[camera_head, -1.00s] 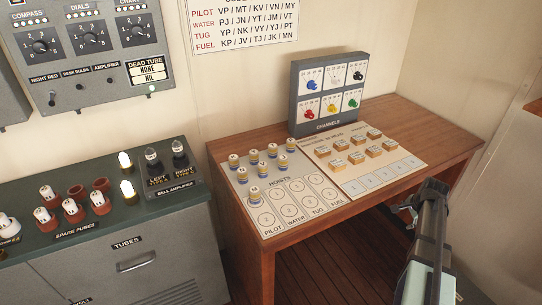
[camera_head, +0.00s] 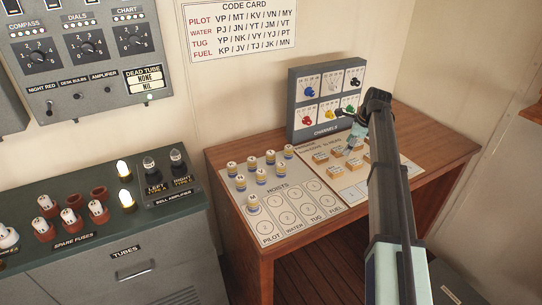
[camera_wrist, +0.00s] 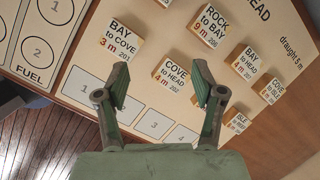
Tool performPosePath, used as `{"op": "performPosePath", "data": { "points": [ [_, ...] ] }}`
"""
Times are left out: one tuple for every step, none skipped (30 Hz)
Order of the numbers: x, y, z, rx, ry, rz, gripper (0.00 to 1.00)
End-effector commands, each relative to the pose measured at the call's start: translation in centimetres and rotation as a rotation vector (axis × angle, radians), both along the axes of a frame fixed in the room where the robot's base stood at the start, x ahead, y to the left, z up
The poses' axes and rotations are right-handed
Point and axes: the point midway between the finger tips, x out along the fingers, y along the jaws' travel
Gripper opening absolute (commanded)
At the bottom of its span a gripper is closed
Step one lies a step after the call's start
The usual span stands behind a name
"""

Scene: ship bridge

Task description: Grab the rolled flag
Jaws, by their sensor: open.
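Several small rolled flags (camera_head: 261,177) stand upright on the hoists board (camera_head: 318,187), left of centre in the head view. They are short white cylinders with yellow and blue bands and letters on top. One rolled flag (camera_head: 252,203) stands apart, nearer the front. My gripper (camera_wrist: 161,85) is open and empty in the wrist view, above the passage board with wooden blocks. In the head view it is over the right part of the desk, well right of the flags and partly hidden by my arm. No flag shows in the wrist view.
Wooden blocks (camera_wrist: 175,75) lie below my gripper on the passage board (camera_wrist: 75,86). A grey channels box (camera_head: 293,102) with coloured knobs stands behind the boards. The wooden desk (camera_head: 440,148) is bare at right. A cabinet with tubes (camera_head: 125,200) stands at left.

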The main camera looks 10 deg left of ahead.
Motion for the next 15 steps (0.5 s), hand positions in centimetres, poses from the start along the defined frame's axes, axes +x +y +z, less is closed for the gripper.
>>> {"op": "performPosePath", "data": {
  "points": [
    [1.1,3.9,1.6,-0.009,0.020,0.018,0.68],
    [1.3,5.9,2.2,-0.013,0.033,0.021,0.68],
    [1.5,8.5,3.0,-0.022,0.049,0.026,0.68],
    [1.7,10.4,3.5,-0.028,0.062,0.029,0.68],
    [1.7,12.2,4.1,-0.033,0.073,0.031,0.68],
    [1.8,14.6,4.8,-0.043,0.086,0.033,0.68],
    [1.7,16.2,5.3,-0.050,0.096,0.035,0.68],
    [1.7,17.8,5.8,-0.056,0.103,0.036,0.68],
    [1.5,19.7,6.3,-0.063,0.114,0.038,0.68],
    [1.4,20.9,6.7,-0.069,0.121,0.037,0.68],
    [1.3,22.1,7.0,-0.075,0.126,0.039,0.68],
    [1.1,23.3,7.3,-0.080,0.133,0.037,0.68],
    [1.0,24.2,7.6,-0.085,0.137,0.039,0.68],
    [0.9,24.8,7.7,-0.087,0.141,0.038,0.68],
    [0.8,25.5,7.9,-0.091,0.145,0.037,0.68]
  ]
}}
